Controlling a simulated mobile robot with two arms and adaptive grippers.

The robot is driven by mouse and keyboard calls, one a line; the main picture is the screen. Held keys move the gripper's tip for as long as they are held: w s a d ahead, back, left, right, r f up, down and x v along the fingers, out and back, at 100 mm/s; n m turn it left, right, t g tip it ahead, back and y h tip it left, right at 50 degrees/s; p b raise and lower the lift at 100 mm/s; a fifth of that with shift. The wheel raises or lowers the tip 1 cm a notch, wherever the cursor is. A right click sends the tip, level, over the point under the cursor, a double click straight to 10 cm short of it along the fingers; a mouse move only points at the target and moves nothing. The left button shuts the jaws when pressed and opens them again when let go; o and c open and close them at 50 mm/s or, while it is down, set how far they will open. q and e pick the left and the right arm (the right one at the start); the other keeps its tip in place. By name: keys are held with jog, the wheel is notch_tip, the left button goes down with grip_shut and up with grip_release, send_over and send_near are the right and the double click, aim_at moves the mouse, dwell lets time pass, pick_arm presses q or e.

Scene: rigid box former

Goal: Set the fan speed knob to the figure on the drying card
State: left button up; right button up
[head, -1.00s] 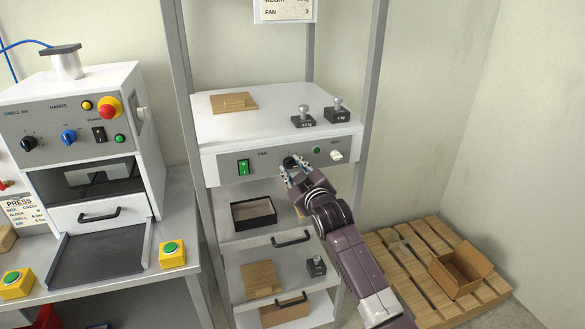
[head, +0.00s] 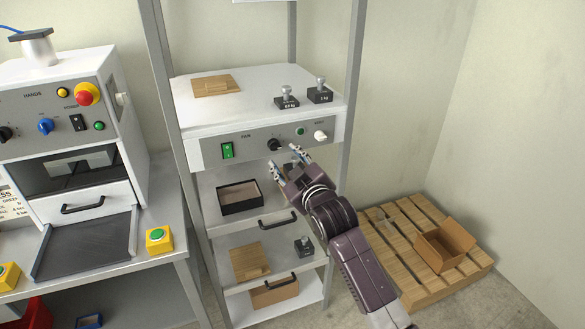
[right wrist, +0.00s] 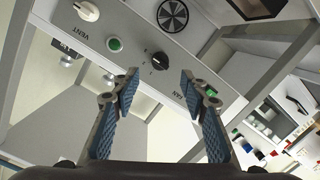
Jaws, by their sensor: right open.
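The fan speed knob (head: 274,145) is small, black and round, on the grey panel front beside the word FAN. It also shows in the right wrist view (right wrist: 160,61), just beyond my fingertips; its exact setting is too small to read. My right gripper (head: 286,160) is open and empty, just below and right of the knob and apart from it. In the right wrist view its two blue-padded fingers (right wrist: 159,82) stand apart. Only the bottom edge of the drying card (head: 264,1) shows at the top, without readable text. My left gripper is out of view.
A green rocker switch (head: 227,150), green button (head: 300,131) and white vent knob (head: 320,135) share the panel. Weights (head: 320,94) stand on top. The press (head: 65,130) is at left, a pallet (head: 400,255) at right.

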jog(key=v, duration=0.5)
jog(key=shift+w, duration=0.1)
jog(key=s+d+f+m+g+h, duration=0.1)
jog(key=s+d+f+g, duration=0.15)
jog(key=f, duration=0.95)
jog(key=s+d+f+m+g+h, duration=0.1)
jog(key=s+d+f, duration=0.15)
jog(key=f, duration=1.05)
jog(key=s+d+f+m+g+h, duration=0.1)
jog(key=s+d+f+g, duration=0.15)
jog(key=f, duration=0.95)
jog(key=s+d+f+m+g+h+b, duration=0.1)
jog(key=s+d+f+g, duration=0.1)
jog(key=s+f, duration=0.75)
jog(key=s+d+f+m+g, duration=0.1)
jog(key=s+d+f, duration=0.2)
jog(key=s+f, duration=0.6)
jog(key=s+d+f+m+g, duration=0.1)
jog(key=s+f, duration=0.4)
jog(key=s, duration=0.6)
jog(key=s+d+f+m+g, duration=0.1)
jog(key=s+d+f+g, duration=0.2)
jog(key=s, duration=0.9)
jog(key=s+d+f+g+h, duration=0.1)
jog(key=s+d+f+g, duration=0.1)
jog(key=s+f, duration=0.6)
jog(key=s+d, duration=0.1)
jog(key=s, duration=0.3)
jog(key=shift+s+m, duration=0.25)
jog(key=shift+m, duration=0.15)
